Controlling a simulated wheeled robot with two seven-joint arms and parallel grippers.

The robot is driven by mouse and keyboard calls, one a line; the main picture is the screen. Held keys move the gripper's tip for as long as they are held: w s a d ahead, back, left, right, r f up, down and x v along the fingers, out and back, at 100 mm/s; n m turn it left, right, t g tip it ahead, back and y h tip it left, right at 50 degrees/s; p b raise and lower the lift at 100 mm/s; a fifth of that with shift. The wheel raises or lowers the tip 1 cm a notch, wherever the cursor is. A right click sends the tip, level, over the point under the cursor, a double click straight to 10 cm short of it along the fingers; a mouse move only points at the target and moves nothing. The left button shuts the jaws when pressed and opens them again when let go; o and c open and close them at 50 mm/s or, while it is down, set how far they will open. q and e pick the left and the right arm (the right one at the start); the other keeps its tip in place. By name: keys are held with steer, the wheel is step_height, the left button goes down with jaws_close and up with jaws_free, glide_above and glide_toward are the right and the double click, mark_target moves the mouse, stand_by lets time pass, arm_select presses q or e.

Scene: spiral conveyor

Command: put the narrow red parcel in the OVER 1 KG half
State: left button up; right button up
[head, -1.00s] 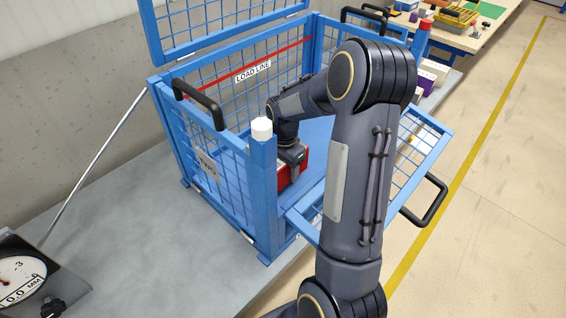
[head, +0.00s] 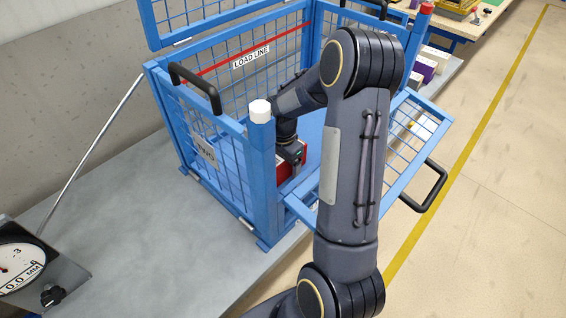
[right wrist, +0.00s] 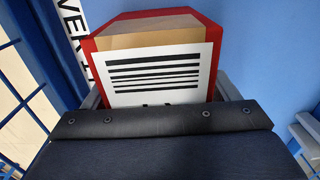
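In the right wrist view the red parcel (right wrist: 97,42), with tan tape and a white barcode label, fills the space between my fingers. My right gripper (right wrist: 160,85) has one finger against each side of it. In the head view the right gripper (head: 293,153) is just above the cage floor. I cannot tell whether the parcel touches the floor. My left gripper is out of view.
A LOAD LINE sign (head: 251,58) and red line mark the cage's back wall. The cage's front gate (head: 415,135) is folded outward, and its lid is raised. A dial gauge (head: 20,262) stands at lower left. Boxes (head: 425,68) stand beyond the cage. The blue floor right of the parcel looks clear.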

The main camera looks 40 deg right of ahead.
steer(key=shift+r, duration=0.1)
steer(key=shift+r, duration=0.25)
step_height(320, 180, up, 12)
steer(key=shift+f+p, duration=0.2)
steer(key=shift+p, duration=0.9)
